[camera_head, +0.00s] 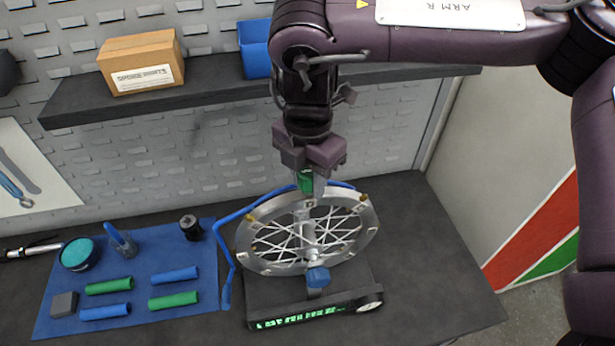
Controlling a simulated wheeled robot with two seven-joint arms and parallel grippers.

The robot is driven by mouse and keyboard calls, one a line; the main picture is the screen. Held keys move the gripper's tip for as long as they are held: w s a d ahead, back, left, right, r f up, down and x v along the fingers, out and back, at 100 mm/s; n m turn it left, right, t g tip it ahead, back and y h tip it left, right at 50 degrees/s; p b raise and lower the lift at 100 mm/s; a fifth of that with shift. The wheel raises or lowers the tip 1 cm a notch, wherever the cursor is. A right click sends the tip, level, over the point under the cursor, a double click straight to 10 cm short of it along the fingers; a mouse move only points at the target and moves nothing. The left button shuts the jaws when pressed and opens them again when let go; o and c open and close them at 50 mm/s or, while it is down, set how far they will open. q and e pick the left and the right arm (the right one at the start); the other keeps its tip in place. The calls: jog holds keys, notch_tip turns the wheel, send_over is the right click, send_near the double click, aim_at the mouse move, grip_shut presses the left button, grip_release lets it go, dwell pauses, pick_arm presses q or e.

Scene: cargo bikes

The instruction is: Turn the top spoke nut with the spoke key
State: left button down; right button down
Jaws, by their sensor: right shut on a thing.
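The spoked wheel (258,262) stands tilted in a stand with a dark base (320,312) on the bench. Gold spoke nuts show around its silver rim, one at the right (363,197) and one at the upper left (249,217). My right gripper (309,172) points down over the top of the rim and is shut on a green spoke key (305,181). The key is at the rim's top edge. The gripper hides the top nut, so I cannot tell whether the key sits on it. My left gripper is not in view.
A blue mat (215,290) at left holds green and blue grips, a teal-topped tin (77,254) and a black cylinder (191,228). A shelf (220,88) with a cardboard box (141,62) and blue bin (255,48) hangs behind. The bench's right end is clear.

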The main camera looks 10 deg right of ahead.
jog(key=shift+s+r, duration=0.1)
jog(key=shift+r, duration=0.7)
jog(key=shift+w+r, duration=0.25)
jog(key=shift+r, duration=0.25)
jog(key=shift+s+r, duration=0.15)
jog(key=shift+r, duration=1.9)
